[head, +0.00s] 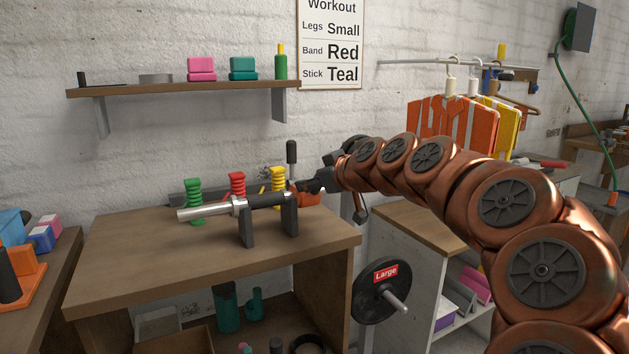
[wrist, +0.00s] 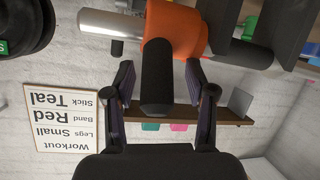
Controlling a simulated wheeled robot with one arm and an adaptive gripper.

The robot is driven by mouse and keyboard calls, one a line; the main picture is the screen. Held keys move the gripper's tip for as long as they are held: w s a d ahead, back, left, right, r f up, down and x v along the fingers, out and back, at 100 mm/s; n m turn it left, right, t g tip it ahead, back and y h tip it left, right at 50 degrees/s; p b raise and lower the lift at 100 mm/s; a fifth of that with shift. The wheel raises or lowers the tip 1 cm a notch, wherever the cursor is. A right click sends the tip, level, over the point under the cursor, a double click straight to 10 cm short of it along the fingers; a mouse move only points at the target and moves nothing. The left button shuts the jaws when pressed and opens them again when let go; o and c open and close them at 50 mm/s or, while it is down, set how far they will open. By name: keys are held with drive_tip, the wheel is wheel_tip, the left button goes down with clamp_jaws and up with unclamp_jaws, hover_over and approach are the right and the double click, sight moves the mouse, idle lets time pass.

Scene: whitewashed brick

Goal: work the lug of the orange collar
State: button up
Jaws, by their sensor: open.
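The orange collar (wrist: 187,32) sits around the bar (wrist: 108,24), and its bright metal end shows left of the collar in the wrist view. In the head view the collar (head: 308,198) is partly hidden by my gripper (head: 312,184). A thick black lug (wrist: 156,85) sticks out from the collar towards the bottom of the wrist view. My gripper (wrist: 159,82) is open, with one finger on each side of the lug. A gap shows between each finger and the lug. The bar rests in a black stand (head: 246,226) on the wooden table (head: 150,250).
Green (head: 194,200), red (head: 237,184) and yellow (head: 278,182) coiled pieces stand behind the bar. A wall shelf (head: 180,88) hangs above. A black weight plate (head: 368,300) is at the table's right. The table's front left is clear.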

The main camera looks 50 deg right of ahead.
drive_tip(key=shift+s, duration=0.1)
drive_tip(key=v, duration=0.7)
drive_tip(key=shift+s, duration=0.15)
idle(0.6)
